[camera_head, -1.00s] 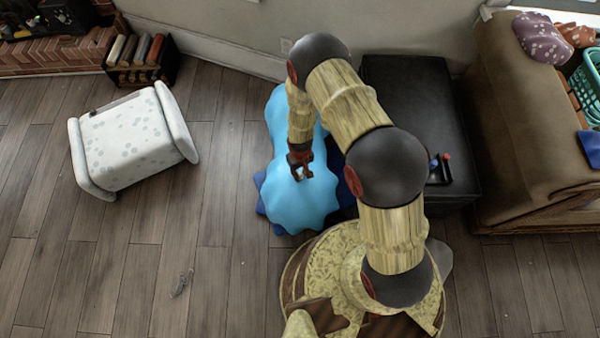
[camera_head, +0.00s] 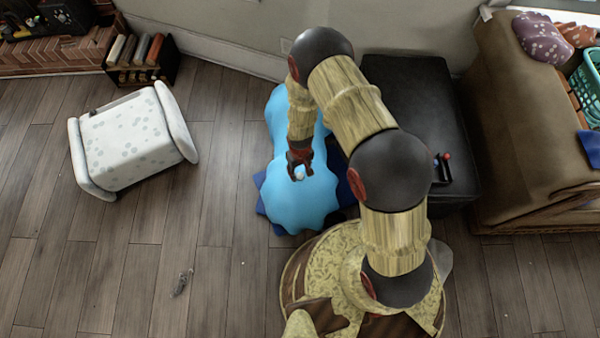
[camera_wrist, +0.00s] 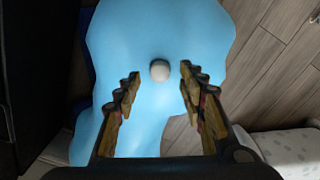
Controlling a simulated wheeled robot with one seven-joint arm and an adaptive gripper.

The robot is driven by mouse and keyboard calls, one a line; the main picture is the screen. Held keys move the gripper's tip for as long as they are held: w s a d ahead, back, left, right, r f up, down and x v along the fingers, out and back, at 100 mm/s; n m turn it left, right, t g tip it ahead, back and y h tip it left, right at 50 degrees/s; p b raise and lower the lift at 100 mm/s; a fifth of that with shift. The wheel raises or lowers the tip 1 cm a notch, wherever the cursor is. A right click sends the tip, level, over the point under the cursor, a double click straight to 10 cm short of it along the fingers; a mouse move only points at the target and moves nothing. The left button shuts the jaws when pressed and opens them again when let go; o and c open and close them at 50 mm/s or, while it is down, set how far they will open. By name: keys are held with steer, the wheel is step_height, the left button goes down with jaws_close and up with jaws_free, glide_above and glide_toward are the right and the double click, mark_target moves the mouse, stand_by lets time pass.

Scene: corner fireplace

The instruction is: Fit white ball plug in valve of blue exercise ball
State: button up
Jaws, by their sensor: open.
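The blue exercise ball (camera_head: 290,208) lies on the floor as a lumpy light-blue shape, and it fills much of the wrist view (camera_wrist: 160,30). The white ball plug (camera_wrist: 160,70) shows as a small round knob against the ball's surface. It also shows as a white speck in the head view (camera_head: 299,177). My gripper (camera_wrist: 160,76) is open, with one finger on each side of the plug and a gap to both. In the head view my gripper (camera_head: 299,176) is over the front part of the ball. The valve itself is not visible, so I cannot tell how deep the plug sits.
A dark blue piece (camera_head: 346,192) lies under the ball. A black ottoman (camera_head: 410,85) stands right of it, with a brown sofa (camera_head: 510,130) beyond. A white spotted stool (camera_head: 132,138) is at left. Wood floor between stool and ball is clear.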

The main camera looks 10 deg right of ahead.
step_height(320, 180, up, 10)
stand_by(0.4)
steer(key=s+d+r+g, duration=0.1)
steer(key=s+d+g, duration=0.1)
steer(key=s, duration=0.5)
steer(key=s+d+r+m+t+p, duration=0.1)
steer(key=s+d+r+t, duration=0.1)
steer(key=r, duration=1.5)
steer(key=s+d+r+m+t+p, duration=0.1)
steer(key=s+r, duration=0.4)
steer(key=r, duration=1.3)
steer(key=s+d+r+m+t+p, duration=0.1)
steer(key=s+d+r+t+p, duration=0.1)
steer(key=r, duration=1.5)
steer(key=s+d+t, duration=0.1)
steer(key=d+t, duration=0.1)
steer(key=shift+s+d+r+t+p, duration=0.2)
steer(key=shift+s+d+t+p, duration=0.1)
steer(key=shift+p, duration=0.1)
